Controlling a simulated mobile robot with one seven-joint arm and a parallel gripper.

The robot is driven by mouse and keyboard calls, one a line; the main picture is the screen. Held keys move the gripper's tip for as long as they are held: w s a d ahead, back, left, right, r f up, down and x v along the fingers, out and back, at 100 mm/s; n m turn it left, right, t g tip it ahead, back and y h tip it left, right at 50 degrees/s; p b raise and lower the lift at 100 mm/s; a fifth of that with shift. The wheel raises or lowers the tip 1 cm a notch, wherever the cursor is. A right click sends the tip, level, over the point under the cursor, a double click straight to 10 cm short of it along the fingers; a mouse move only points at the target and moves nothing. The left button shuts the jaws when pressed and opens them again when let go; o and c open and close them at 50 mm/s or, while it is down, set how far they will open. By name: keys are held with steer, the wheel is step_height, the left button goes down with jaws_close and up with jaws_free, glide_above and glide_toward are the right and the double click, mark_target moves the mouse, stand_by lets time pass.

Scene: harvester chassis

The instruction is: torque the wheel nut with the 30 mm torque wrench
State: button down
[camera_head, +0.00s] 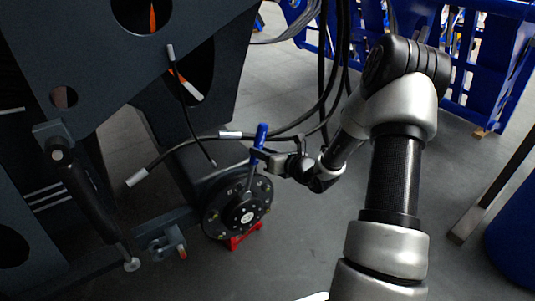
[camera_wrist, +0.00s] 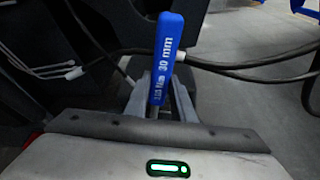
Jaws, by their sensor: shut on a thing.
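The torque wrench (camera_head: 261,136) has a blue handle and stands near upright, leaning slightly, in the head view. Its shaft runs down to the black wheel hub (camera_head: 238,207), which carries a ring of nuts. Whether its socket sits on a nut is too small to tell. My gripper (camera_head: 262,158) is shut on the wrench just below the blue handle. In the wrist view the blue handle (camera_wrist: 165,58) rises between the fingers and reads "30 mm". The wheel nut under the wrench cannot be made out clearly.
A red stand (camera_head: 246,236) is on the floor under the hub. Black hoses (camera_head: 325,105) hang behind my gripper and cross near the wrench. The dark chassis (camera_head: 130,50) fills the left. Blue racks (camera_head: 480,60) stand at the back right. The floor right of the hub is clear.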

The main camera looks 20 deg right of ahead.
steer(key=shift+s+a+r+n+h+b, duration=0.2)
steer(key=shift+a+r+n+b, duration=0.1)
steer(key=shift+a, duration=0.3)
steer(key=shift+s+a+r+n+h+b, duration=0.15)
steer(key=shift+a+n+b, duration=0.1)
steer(key=shift+a, duration=0.3)
steer(key=shift+w+a+f, duration=0.1)
steer(key=d, duration=0.1)
steer(key=m+p, duration=0.1)
steer(key=w+d+y, duration=0.1)
steer(key=shift+d+f, duration=0.35)
steer(key=d, duration=0.1)
steer(key=m, duration=0.1)
steer(key=d+f+p, duration=0.1)
steer(key=shift+w+d+m+y, duration=0.25)
steer(key=shift+w+d+m, duration=0.05)
steer(key=shift+w+m, duration=0.05)
steer(key=shift+f, duration=0.1)
